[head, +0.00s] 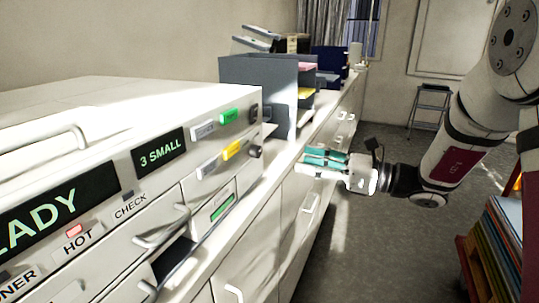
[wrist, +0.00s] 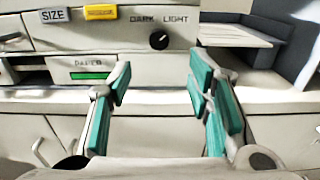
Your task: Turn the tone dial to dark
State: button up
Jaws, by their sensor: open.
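The tone dial (wrist: 158,41) is a small round black knob on the copier's pale front, below the printed words DARK and LIGHT. A light mark on it seems to point up and right, towards LIGHT. In the head view it appears to be the lower black knob (head: 256,152), right of the yellow button. My gripper (wrist: 160,78) is open and empty, with teal pads on both fingers. In the wrist view the dial shows beyond and above the gap between the fingertips. In the head view my gripper (head: 308,162) is apart from the copier, to its right.
A SIZE button (wrist: 53,16) and a yellow button (wrist: 100,12) are left of the dial. A paper drawer with a green label (wrist: 90,76) is below. A grey sorter (head: 262,75) stands beyond the copier. Cabinet handles (head: 310,203) stick out below the counter.

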aim_at(259, 152)
jog(key=x, duration=1.1)
jog(key=shift+a, duration=0.2)
grip_shut()
